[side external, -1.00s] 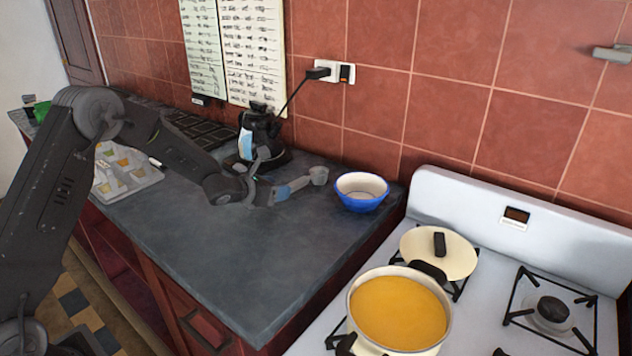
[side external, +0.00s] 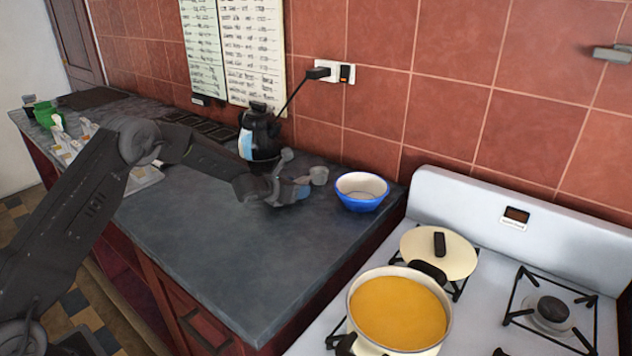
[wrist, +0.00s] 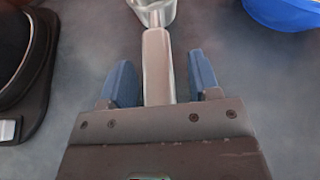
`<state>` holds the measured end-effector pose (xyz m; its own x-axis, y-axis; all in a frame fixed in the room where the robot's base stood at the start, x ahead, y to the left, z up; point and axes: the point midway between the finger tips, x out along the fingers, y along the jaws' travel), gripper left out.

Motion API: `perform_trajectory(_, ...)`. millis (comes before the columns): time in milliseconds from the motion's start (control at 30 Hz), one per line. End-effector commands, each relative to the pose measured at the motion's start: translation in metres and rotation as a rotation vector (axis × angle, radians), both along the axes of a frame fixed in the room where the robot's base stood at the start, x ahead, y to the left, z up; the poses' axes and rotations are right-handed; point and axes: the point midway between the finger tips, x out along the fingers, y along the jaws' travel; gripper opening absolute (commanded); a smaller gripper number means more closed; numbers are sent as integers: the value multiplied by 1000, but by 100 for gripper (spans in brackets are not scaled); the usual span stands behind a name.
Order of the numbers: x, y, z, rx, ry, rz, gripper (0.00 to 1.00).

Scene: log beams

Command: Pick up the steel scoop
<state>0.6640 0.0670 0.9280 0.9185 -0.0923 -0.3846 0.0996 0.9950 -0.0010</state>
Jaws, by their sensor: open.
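The steel scoop lies on the dark counter, and its cup (side external: 319,176) shows just left of the blue bowl. In the wrist view its pale handle (wrist: 158,68) runs between the two blue fingers, with the cup at the top edge. My gripper (wrist: 162,80) is open, with one finger on each side of the handle and a visible gap to both. In the side view my gripper (side external: 296,192) is low at the handle and hides most of it. I cannot tell its exact height above the counter.
A blue bowl (side external: 361,204) stands right of the scoop. A black kettle (side external: 259,135) stands behind my gripper; a dark base (wrist: 38,75) shows at the wrist view's left. The stove with a soup pot (side external: 398,312) is at the right. The front counter (side external: 230,260) is clear.

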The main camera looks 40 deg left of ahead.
Motion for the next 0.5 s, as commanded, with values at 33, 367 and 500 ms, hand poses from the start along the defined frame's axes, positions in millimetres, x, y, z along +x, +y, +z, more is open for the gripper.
perform_trajectory(33, 0, 0, 0, 0, 0, 0, 56)
perform_trajectory(367, 0, 0, 0, 0, 0, 0, 27)
perform_trajectory(500, 0, 0, 0, 0, 0, 0, 13)
